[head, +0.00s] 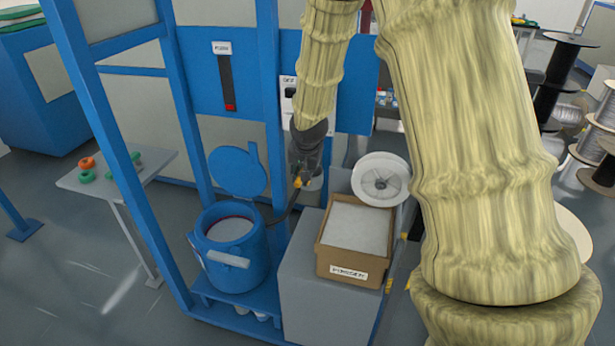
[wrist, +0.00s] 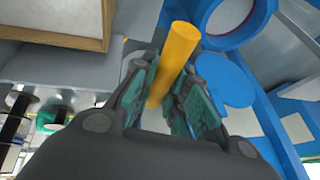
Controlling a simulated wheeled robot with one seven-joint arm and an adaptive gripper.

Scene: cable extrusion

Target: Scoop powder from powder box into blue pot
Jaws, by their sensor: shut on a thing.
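The blue pot (head: 236,277) stands at centre left in the head view with its round lid (head: 237,171) swung up; whitish material shows inside. The cardboard powder box (head: 345,265), full of white powder (head: 357,228), sits to its right. My gripper (head: 299,178) is between and above them, shut on the yellow handle of a scoop (wrist: 180,60). A thin dark part of the scoop runs down towards the pot's right side; its end is hard to make out. The wrist view shows the pot (wrist: 207,38) at upper right and the box (wrist: 104,40) at upper left.
The box stands on a grey cabinet (head: 320,305), with a white spool (head: 381,179) behind it. Blue frame posts (head: 110,140) rise left of the pot. A side table (head: 115,180) with coloured rings is further left. My arm hides much of the right side.

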